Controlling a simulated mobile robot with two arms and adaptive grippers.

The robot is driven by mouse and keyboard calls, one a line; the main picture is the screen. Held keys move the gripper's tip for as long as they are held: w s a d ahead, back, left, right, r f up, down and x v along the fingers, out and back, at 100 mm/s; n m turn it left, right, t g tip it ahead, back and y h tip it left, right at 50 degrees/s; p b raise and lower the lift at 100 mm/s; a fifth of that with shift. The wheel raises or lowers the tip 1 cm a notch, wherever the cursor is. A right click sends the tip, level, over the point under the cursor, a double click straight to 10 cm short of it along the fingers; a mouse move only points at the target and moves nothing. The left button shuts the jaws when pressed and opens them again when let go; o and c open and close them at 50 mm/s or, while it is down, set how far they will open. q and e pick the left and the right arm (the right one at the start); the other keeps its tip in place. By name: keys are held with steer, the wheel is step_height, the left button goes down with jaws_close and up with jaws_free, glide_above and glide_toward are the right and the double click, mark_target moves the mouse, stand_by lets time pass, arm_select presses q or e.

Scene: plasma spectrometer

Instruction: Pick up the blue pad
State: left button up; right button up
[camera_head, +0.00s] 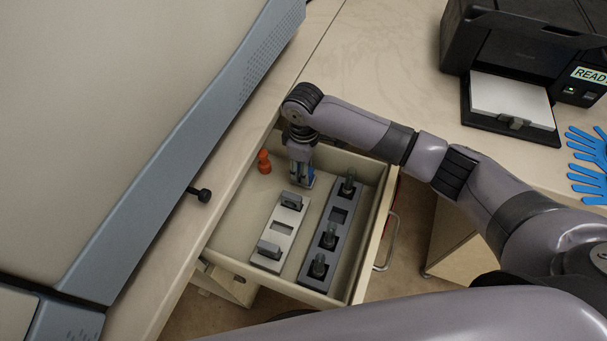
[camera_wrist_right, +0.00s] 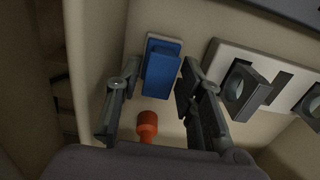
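The fingers are open, and I see no grip on the pad. In the head view my right gripper (camera_head: 301,176) points down into the back of the drawer, and a bit of blue shows at its tips. The gripper hides most of the pad there. My left gripper is out of view.
An orange bottle-like piece (camera_head: 264,161) stands left of the gripper. A white holder (camera_head: 272,243) with grey clamps and a dark rack (camera_head: 326,228) with glass pieces lie in front. The drawer walls are close. A printer (camera_head: 520,50) and blue gloves (camera_head: 590,160) are on the right.

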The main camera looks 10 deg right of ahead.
steer(key=shift+f, duration=0.1)
jaws_close()
stand_by(0.4)
step_height(320, 180, up, 20)
stand_by(0.7)
